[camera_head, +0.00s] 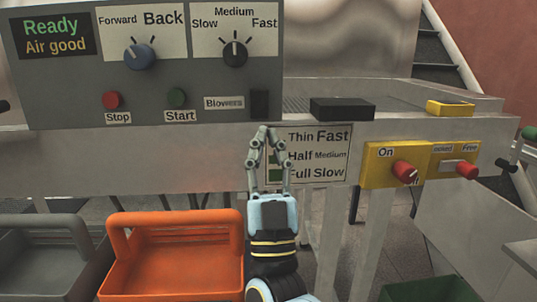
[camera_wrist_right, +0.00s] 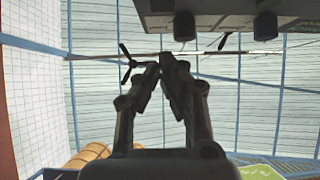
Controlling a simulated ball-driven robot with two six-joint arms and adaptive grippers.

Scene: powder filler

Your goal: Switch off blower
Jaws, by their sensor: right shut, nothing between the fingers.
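The blower switch (camera_head: 260,104) is a black upright rocker to the right of the "Blowers" label (camera_head: 224,103), low on the grey control panel (camera_head: 60,90). I cannot tell which way it is set. My right gripper (camera_head: 264,130) points up just below the switch, fingertips together and empty. I cannot tell whether they touch it. In the right wrist view the shut fingertips (camera_wrist_right: 167,62) show below the dark underside of a box (camera_wrist_right: 225,12). My left gripper is not in view.
The panel also carries a red Stop button (camera_head: 112,99), a green Start button (camera_head: 177,97), a blue knob (camera_head: 139,57) and a black speed knob (camera_head: 235,53). A yellow box (camera_head: 375,172) with red knobs is at right. An orange crate (camera_head: 170,222) stands below left.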

